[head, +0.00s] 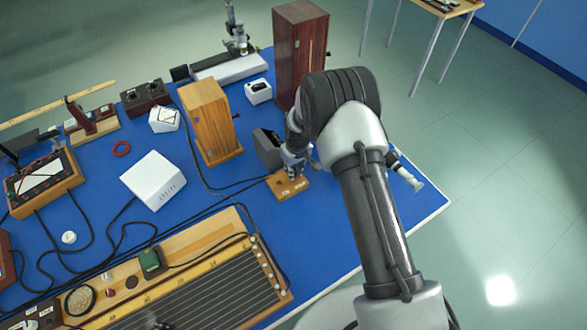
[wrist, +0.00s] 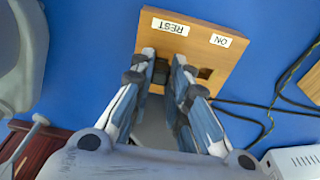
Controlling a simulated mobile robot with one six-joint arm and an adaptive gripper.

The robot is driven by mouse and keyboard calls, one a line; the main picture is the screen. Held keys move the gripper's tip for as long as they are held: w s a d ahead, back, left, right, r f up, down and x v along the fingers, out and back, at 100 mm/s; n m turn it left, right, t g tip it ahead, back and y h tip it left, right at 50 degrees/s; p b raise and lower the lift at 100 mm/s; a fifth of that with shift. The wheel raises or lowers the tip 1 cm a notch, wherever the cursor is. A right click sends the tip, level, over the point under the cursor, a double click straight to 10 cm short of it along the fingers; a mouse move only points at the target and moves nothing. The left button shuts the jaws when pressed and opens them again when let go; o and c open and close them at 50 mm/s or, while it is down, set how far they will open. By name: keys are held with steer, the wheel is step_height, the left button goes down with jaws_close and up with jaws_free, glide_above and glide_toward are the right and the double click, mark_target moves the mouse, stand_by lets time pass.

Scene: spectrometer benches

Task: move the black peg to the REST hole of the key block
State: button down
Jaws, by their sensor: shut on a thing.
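The wooden key block (head: 281,191) lies on the blue bench, below my gripper (head: 292,170). In the wrist view the key block (wrist: 190,38) bears a REST label (wrist: 171,27) and an ON label (wrist: 221,41). My gripper (wrist: 163,72) is shut on the black peg (wrist: 160,70), on the REST side of the block. Most of the peg is hidden by the fingers. I cannot tell how deep it sits in the REST hole.
A wooden cabinet (head: 206,121) and a dark red cabinet (head: 299,56) stand behind the block. A dark grey box (head: 267,147) is close beside my gripper. Black cables (wrist: 265,107) run near the block. Bare blue bench (head: 330,225) lies in front of it.

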steer(key=shift+f, duration=0.25)
steer(key=c, duration=1.4)
jaws_free()
steer(key=shift+c, duration=0.2)
steer(key=shift+r, duration=0.1)
step_height(320, 180, up, 12)
steer(key=s, duration=0.1)
steer(key=shift+d, duration=0.4)
steer(key=shift+s, duration=0.1)
